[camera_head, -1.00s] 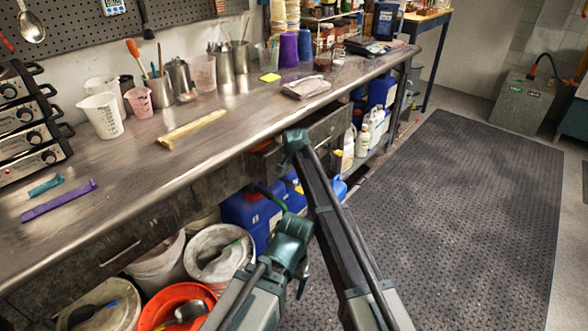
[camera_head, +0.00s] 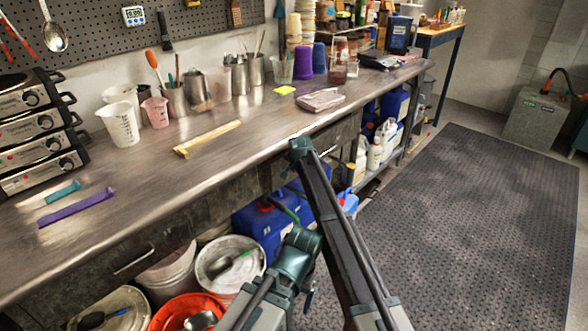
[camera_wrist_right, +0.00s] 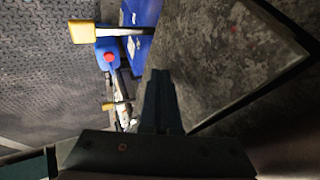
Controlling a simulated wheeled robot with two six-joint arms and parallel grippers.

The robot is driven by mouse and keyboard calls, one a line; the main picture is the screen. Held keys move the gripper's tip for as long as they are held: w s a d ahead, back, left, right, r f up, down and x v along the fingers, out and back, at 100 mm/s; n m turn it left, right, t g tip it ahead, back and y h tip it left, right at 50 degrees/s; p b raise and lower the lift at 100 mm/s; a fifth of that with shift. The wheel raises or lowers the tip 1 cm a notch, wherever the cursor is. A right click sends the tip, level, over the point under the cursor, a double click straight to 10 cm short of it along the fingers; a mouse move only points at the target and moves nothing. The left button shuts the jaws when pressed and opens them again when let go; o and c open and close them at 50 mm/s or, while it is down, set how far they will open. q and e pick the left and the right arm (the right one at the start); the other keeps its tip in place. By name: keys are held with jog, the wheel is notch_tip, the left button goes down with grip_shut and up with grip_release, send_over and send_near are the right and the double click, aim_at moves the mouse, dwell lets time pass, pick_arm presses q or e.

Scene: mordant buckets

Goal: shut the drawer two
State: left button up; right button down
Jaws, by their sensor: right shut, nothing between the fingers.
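Below the bench top, the grey drawer front (camera_head: 342,134) on the right is partly hidden by my right arm. It stands close under the bench edge; any small gap left is hard to tell. In the right wrist view a mottled grey panel (camera_wrist_right: 215,60), apparently this drawer's front, fills the right side. My right gripper (camera_wrist_right: 160,100) is shut and empty, with its fingertips at or close to the panel; contact cannot be told. In the head view its fingers are hard to make out behind my arm. My left gripper is not in view.
Another drawer front with a metal handle (camera_head: 133,260) is at the left under the bench. Blue jugs (camera_head: 262,226) and buckets (camera_head: 228,262) stand below. The floor mat (camera_head: 470,220) is clear.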

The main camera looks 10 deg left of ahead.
jog(key=s+d+r+p, duration=0.5)
jog(key=s+r+p, duration=0.3)
dwell(0.4)
